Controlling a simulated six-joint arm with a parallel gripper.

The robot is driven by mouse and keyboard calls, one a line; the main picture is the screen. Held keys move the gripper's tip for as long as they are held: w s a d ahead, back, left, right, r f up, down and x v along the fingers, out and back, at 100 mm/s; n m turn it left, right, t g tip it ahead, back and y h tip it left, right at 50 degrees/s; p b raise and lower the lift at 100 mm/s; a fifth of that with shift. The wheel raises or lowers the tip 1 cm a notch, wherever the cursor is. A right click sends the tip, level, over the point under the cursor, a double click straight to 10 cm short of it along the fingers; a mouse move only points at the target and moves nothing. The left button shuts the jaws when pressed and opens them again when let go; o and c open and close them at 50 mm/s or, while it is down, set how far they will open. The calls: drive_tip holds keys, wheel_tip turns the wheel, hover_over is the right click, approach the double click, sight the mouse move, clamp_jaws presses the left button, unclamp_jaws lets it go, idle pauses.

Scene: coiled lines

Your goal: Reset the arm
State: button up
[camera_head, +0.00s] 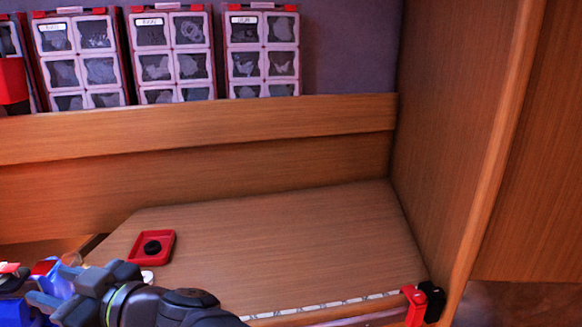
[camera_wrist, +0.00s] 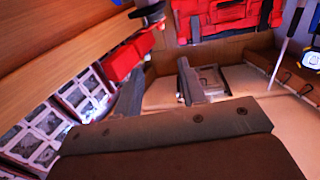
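My gripper (camera_head: 58,287) is at the lower left of the head view, dark grey, beyond the front left part of the wooden worktop (camera_head: 290,240). In the wrist view my gripper (camera_wrist: 163,78) shows two dark fingers standing apart, with nothing visible between them. My dark arm runs along the bottom left of the head view and hides part of the worktop edge. A small red square tray (camera_head: 167,236) with a black round piece (camera_head: 152,247) in it lies on the worktop, to the right of and beyond my gripper.
Red and white compartment racks (camera_head: 173,55) stand behind a wooden ledge (camera_head: 200,128). A tall wooden side panel (camera_head: 455,130) bounds the right. A red and black clamp (camera_head: 414,303) sits at the front right corner. The worktop's middle is clear. Red pouches (camera_wrist: 225,18) show in the wrist view.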

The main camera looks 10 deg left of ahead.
drive_tip(key=a, duration=0.5)
drive_tip(key=w+a, duration=0.1)
drive_tip(key=a, duration=1)
drive_tip(key=shift+w+a, duration=0.15)
drive_tip(key=shift+a, duration=0.15)
drive_tip(key=shift+a+f, duration=0.1)
drive_tip(key=shift+a, duration=0.25)
drive_tip(key=shift+d+n+g, duration=0.15)
drive_tip(key=shift+n+g, duration=0.25)
drive_tip(key=shift+g, duration=0.1)
drive_tip(key=shift+d+n+g, duration=0.1)
drive_tip(key=shift+n+g, duration=0.5)
drive_tip(key=shift+g, duration=0.5)
idle(1.0)
drive_tip(key=shift+s+n+g, duration=0.3)
drive_tip(key=shift+g, duration=0.2)
drive_tip(key=shift+t, duration=0.4)
